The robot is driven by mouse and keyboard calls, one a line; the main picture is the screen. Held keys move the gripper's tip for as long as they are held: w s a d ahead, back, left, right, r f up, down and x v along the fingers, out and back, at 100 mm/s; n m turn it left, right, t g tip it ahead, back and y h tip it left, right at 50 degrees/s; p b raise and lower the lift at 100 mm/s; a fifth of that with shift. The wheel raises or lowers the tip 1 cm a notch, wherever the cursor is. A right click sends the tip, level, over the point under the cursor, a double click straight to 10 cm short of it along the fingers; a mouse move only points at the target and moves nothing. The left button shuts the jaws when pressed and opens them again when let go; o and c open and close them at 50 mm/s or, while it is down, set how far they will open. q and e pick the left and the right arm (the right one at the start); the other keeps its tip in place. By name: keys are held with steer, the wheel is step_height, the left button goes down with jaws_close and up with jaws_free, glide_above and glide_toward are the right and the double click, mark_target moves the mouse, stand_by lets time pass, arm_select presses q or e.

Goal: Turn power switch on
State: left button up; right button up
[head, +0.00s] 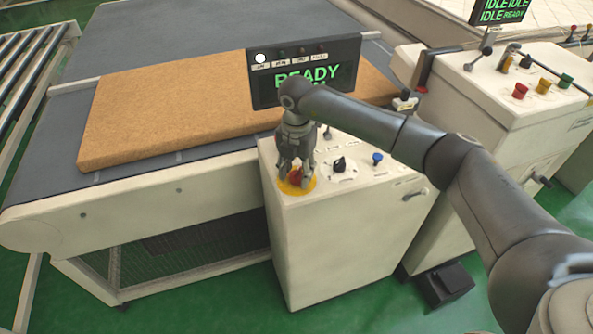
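A white control cabinet (345,235) stands in front of the conveyor. On its top are a red mushroom button (296,178) on a yellow disc, a black rotary knob (339,164) and a blue button (377,158). My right gripper (296,180) points down over the red button, with its fingers apart on either side of it; I cannot tell whether they touch it. The black knob is to the right of the gripper, clear of it. A dark display (262,86) behind reads READY in green; its lower line is partly hidden by my arm. My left gripper is out of view.
A brown mattress slab (180,105) lies on the grey conveyor belt (75,165). A black pedal box (443,286) sits on the green floor.

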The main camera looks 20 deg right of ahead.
mark_target(296, 171)
steer(key=shift+o, duration=0.6)
step_height(296, 171, up, 12)
steer(key=shift+f, duration=0.1)
stand_by(0.4)
